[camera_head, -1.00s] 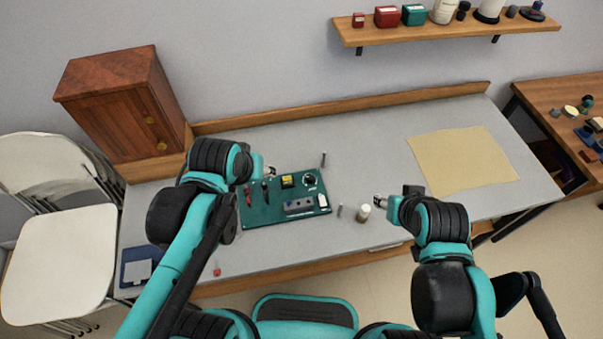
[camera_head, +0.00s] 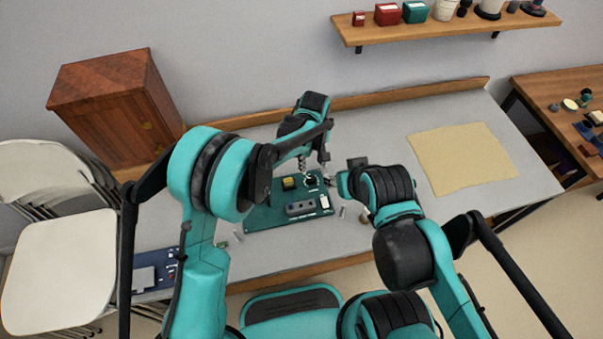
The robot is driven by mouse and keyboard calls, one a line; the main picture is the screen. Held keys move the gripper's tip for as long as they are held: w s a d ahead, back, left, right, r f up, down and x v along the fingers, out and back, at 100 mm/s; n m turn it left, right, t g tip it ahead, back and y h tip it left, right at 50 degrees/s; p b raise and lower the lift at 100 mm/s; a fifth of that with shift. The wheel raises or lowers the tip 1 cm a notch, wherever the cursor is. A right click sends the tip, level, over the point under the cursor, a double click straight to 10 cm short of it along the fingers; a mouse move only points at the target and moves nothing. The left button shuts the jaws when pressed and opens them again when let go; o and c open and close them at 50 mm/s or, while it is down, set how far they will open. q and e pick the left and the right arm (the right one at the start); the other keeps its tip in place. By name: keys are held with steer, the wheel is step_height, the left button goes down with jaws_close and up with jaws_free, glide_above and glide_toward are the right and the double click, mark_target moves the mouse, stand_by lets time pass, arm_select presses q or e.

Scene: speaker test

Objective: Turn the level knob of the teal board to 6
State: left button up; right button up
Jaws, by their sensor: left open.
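The teal board (camera_head: 262,219) lies on the grey table in the head view. The level knob, a round dial (camera_head: 311,180), is at its upper right; its reading is too small to tell. My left gripper (camera_head: 314,170) points down over the knob, open, with its fingers at either side of it. I cannot tell whether they touch it. My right gripper (camera_head: 332,181) is at the board's right edge, close beside the left one; its jaws are too small to read.
The board also carries a yellow part (camera_head: 289,183), a grey block (camera_head: 300,208) and a white part (camera_head: 324,202). A wooden cabinet (camera_head: 112,95) stands at the back left. A tan mat (camera_head: 462,158) lies bare at right. A shelf (camera_head: 445,29) hangs above.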

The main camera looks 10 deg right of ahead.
mark_target(311, 178)
arm_select(q)
step_height(311, 178, down, 8)
steer(key=shift+d+f+b, duration=0.1)
steer(key=shift+f+b, duration=0.05)
steer(key=shift+b, duration=1)
jaws_close()
